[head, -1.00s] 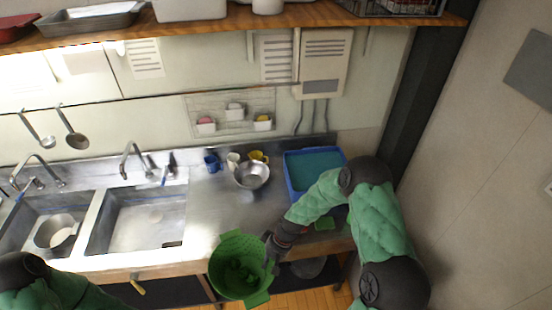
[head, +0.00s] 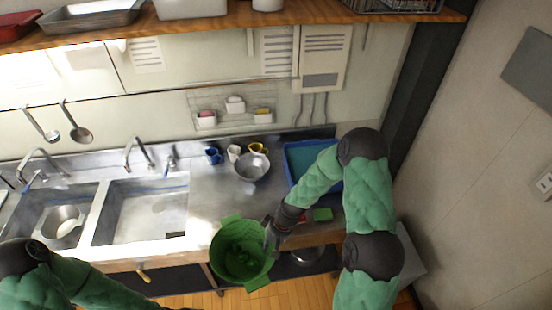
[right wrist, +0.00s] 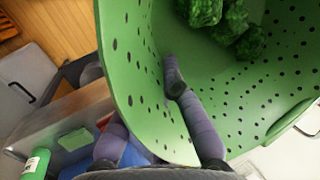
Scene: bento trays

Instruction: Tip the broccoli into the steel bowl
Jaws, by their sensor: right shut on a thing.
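The green perforated colander (head: 228,268) holds several dark green broccoli pieces (head: 243,256). It hangs at the front edge of the counter, with floor showing below it. My right gripper (head: 270,236) is shut on the colander's right wall, one finger inside and one outside, as the right wrist view (right wrist: 130,75) shows. The broccoli also shows in the right wrist view (right wrist: 225,22), resting inside the colander. The steel bowl (head: 252,167) stands empty-looking on the counter, farther back than the colander and apart from it. My left arm shows at bottom left, but its gripper is out of frame.
A blue bin (head: 297,178) stands right of the bowl, partly behind my right arm. Several small cups (head: 235,152) stand behind the bowl. A green block (head: 322,214) lies near the counter's right front. Two sinks (head: 140,212) are at left. Counter between bowl and colander is clear.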

